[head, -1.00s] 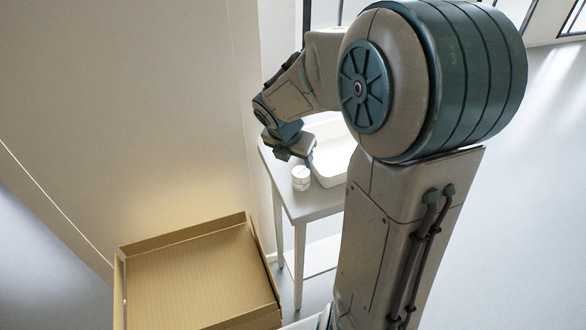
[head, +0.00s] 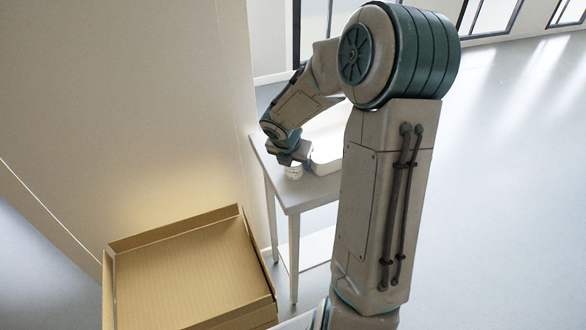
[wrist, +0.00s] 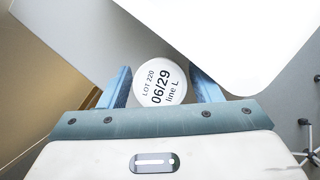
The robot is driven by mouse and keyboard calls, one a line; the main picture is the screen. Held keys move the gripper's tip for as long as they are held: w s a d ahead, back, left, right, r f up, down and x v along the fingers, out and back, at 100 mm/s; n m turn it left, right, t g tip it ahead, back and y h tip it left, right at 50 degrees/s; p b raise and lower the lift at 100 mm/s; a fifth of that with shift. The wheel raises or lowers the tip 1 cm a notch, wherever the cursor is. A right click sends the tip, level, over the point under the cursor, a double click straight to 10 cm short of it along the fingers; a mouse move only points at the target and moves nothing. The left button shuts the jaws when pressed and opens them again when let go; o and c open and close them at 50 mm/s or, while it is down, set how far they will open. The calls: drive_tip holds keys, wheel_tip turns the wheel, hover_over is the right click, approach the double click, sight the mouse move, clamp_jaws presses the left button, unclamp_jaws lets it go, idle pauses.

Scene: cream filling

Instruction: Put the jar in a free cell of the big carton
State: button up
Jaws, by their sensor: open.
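The jar is small and white with a round lid (wrist: 162,85) printed "LOT 220 06/29 line L" in the wrist view. It stands on the small table, and in the head view its lower part (head: 293,174) shows under my gripper (head: 294,161). In the wrist view my gripper (wrist: 163,88) is open, with one blue finger on each side of the jar. I cannot tell whether the fingers touch it. The big carton (head: 112,290) is an open brown cardboard box on the floor at the lower left. No cell dividers can be made out in it.
The grey table (head: 300,198) stands behind and right of the carton. A white tray or bin (head: 327,152) is on it, close to the right of the jar. A wall (head: 165,110) rises at the left.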

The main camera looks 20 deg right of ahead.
drive_tip(key=shift+x, duration=0.8)
drive_tip(key=c, duration=0.9)
drive_tip(key=shift+r, duration=0.1)
